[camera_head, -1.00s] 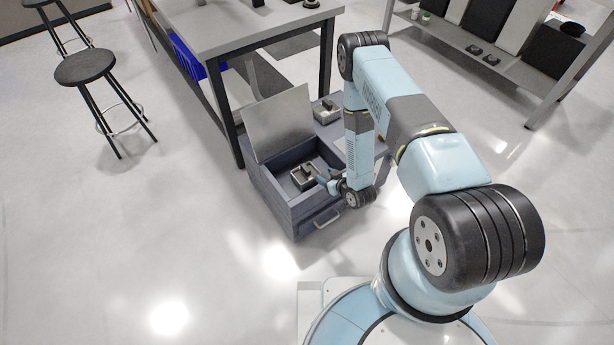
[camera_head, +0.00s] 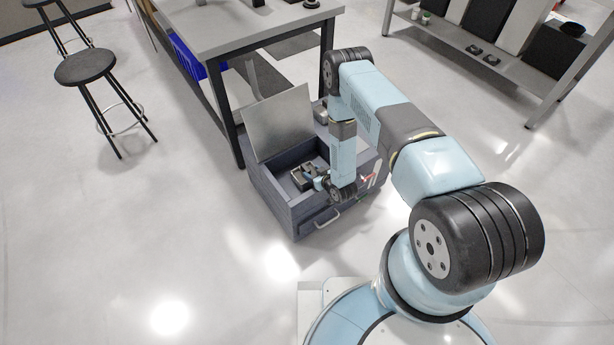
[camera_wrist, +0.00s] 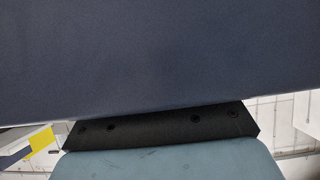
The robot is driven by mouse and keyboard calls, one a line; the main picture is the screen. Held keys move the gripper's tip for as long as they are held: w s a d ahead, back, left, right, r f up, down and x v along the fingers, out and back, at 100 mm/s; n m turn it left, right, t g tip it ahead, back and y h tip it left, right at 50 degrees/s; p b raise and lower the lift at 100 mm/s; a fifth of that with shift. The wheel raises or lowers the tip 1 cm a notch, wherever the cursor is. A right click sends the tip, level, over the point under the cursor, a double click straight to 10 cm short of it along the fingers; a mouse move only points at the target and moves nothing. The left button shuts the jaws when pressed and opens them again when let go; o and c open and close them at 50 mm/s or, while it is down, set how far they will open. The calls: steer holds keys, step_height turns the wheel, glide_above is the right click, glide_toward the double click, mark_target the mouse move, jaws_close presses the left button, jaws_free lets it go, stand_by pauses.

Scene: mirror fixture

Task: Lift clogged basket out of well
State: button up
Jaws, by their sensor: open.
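The cabinet (camera_head: 290,217) stands on the floor with its grey lid (camera_head: 280,122) raised. Its open well (camera_head: 312,152) has a small grey basket (camera_head: 297,183) low inside, with a dark part on top. My gripper (camera_head: 309,177) is open and reaches into the well from the right. Its fingertips are at or just over the basket and cover part of it. I cannot tell whether they touch it. The wrist view shows a dark blue surface (camera_wrist: 160,50), a black bar and my light blue link, but neither the basket nor the fingertips.
Another small grey box (camera_head: 320,112) on the cabinet's rear right top is partly behind my arm. A red and white item (camera_head: 369,179) lies on its right side. A workbench (camera_head: 235,30) stands close behind, a stool (camera_head: 86,68) at left. The floor in front is clear.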

mark_target(309, 171)
steer(key=x, duration=0.4)
steer(key=shift+a, duration=0.1)
jaws_close()
stand_by(0.4)
